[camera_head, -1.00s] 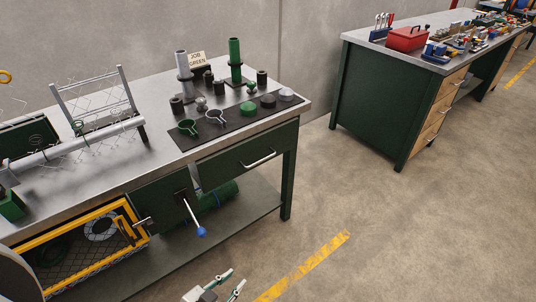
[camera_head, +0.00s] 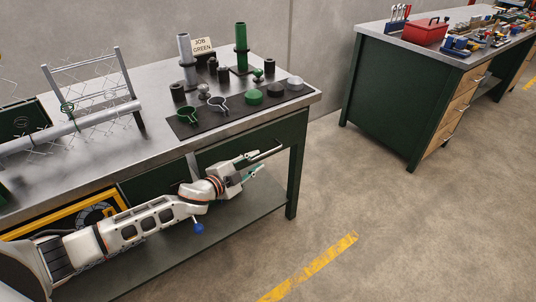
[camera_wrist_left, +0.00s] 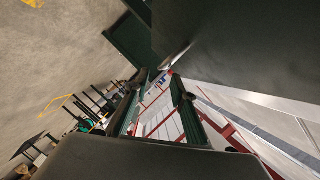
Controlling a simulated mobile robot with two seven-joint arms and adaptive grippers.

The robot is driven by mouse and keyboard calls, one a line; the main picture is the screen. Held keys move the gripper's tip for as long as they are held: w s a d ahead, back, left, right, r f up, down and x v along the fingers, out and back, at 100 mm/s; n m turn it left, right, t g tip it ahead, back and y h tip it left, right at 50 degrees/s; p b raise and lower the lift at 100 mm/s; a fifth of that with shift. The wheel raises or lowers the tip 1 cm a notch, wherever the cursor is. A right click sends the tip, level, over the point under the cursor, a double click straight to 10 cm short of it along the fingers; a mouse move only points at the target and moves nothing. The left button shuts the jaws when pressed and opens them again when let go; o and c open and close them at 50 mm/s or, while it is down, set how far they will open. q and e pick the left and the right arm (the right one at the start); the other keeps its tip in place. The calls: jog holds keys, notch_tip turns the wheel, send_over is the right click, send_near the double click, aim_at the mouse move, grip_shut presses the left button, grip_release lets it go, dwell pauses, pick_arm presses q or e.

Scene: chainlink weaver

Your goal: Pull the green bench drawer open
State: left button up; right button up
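The green bench drawer (camera_head: 220,151) is the dark green front under the right part of the bench top, and it looks closed. Its metal bar handle (camera_head: 270,153) shows beside my left gripper. My left gripper (camera_head: 256,166) reaches in from the lower left in front of the drawer, with its fingers at the handle. In the left wrist view, its two fingers (camera_wrist_left: 158,108) stand apart, with the handle (camera_wrist_left: 177,54) near and beyond the tips. I cannot tell whether the handle lies between them. My right gripper is not in view.
The bench top (camera_head: 150,155) carries a black mat (camera_head: 222,128) with rings, pegs and caps. A yellow-framed crate (camera_head: 75,212) sits under the bench, behind my left arm. A blue-tipped lever (camera_head: 198,228) shows below the arm.

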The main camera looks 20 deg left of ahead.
aim_at(266, 152)
pick_arm(q)
jog(key=shift+w, duration=0.35)
jog(key=b+x, duration=0.1)
jog(key=x, duration=0.5)
jog(key=shift+w+f+b, duration=0.1)
jog(key=shift+w+b, duration=0.1)
jog(key=shift+b, duration=0.15)
jog(key=shift+w+d, duration=0.2)
jog(key=shift+w, duration=0.2)
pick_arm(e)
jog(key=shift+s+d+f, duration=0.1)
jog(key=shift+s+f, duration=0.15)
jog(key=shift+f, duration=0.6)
pick_arm(q)
jog(key=c, duration=0.5)
grip_shut()
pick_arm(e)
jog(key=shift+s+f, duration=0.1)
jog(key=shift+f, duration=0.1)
